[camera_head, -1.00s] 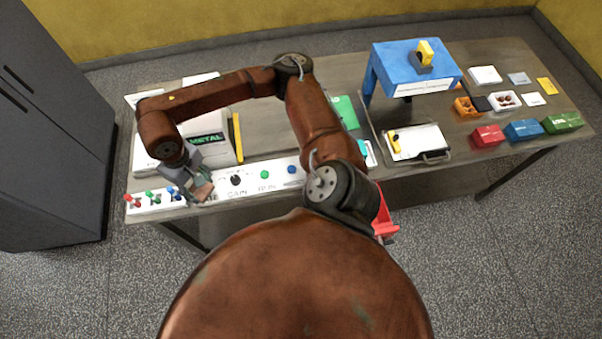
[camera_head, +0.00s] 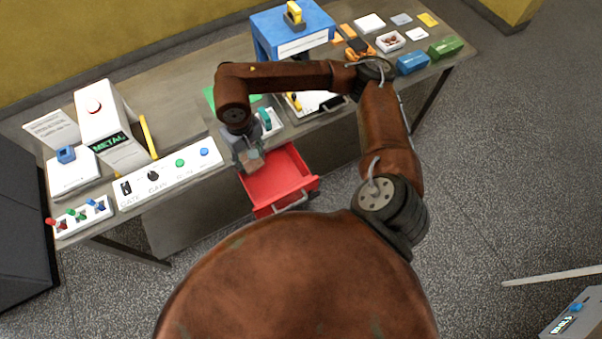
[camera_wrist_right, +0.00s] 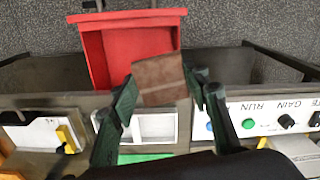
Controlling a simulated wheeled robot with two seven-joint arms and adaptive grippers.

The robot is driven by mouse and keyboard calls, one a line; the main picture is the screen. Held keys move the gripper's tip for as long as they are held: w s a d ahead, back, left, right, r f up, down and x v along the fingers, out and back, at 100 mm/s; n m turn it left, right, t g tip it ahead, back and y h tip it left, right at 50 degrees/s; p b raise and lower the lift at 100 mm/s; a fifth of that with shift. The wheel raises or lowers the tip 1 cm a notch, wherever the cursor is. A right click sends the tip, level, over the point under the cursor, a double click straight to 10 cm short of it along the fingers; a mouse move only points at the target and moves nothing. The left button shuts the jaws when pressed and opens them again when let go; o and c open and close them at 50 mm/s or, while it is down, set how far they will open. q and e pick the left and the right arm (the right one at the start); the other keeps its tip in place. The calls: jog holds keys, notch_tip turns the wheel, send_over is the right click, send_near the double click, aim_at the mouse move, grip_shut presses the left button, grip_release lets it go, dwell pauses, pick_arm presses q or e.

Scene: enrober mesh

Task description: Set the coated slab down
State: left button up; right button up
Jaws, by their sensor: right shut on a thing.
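My right gripper (camera_head: 250,156) is shut on a flat brown slab (camera_head: 253,165), which shows more clearly between the dark green fingers in the right wrist view (camera_wrist_right: 158,78). In the head view the gripper and slab are over the back left part of an open red drawer (camera_head: 282,180) at the table's front. The wrist view shows the slab overlapping the drawer (camera_wrist_right: 94,62) and a white divided tray (camera_wrist_right: 155,127) on the table. The slab appears held clear of both, though its exact height is hard to tell. My left gripper is not in view.
A white control panel (camera_head: 168,177) with knobs lies left of the drawer, and a metal detector box (camera_head: 106,112) stands behind it. A blue stand (camera_head: 266,42) is at the back. My right arm hides part of the table. The drawer's visible floor looks empty.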

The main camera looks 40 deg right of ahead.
jog(key=d+f+m+b, duration=0.1)
jog(key=f+m, duration=0.1)
jog(key=d+f+m+b, duration=0.1)
jog(key=f+m+b, duration=0.1)
jog(key=m, duration=0.1)
jog(key=f+m+b, duration=0.1)
jog(key=f+m, duration=0.1)
jog(key=m, duration=0.1)
jog(key=shift+s+d+b, duration=0.15)
jog(key=shift+d+b, duration=0.25)
jog(key=m+b, duration=0.5)
jog(key=m, duration=0.7)
send_over(277, 188)
notch_tip(277, 188, down, 6)
jog(key=shift+m, duration=0.3)
notch_tip(277, 188, down, 18)
jog(key=shift+b, duration=1.05)
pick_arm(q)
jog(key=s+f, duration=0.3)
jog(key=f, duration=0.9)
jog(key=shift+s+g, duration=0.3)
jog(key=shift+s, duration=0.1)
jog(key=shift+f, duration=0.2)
pick_arm(e)
jog(key=o, duration=0.8)
jog(key=shift+f, duration=0.15)
jog(key=shift+c, duration=0.2)
jog(key=shift+o, duration=0.8)
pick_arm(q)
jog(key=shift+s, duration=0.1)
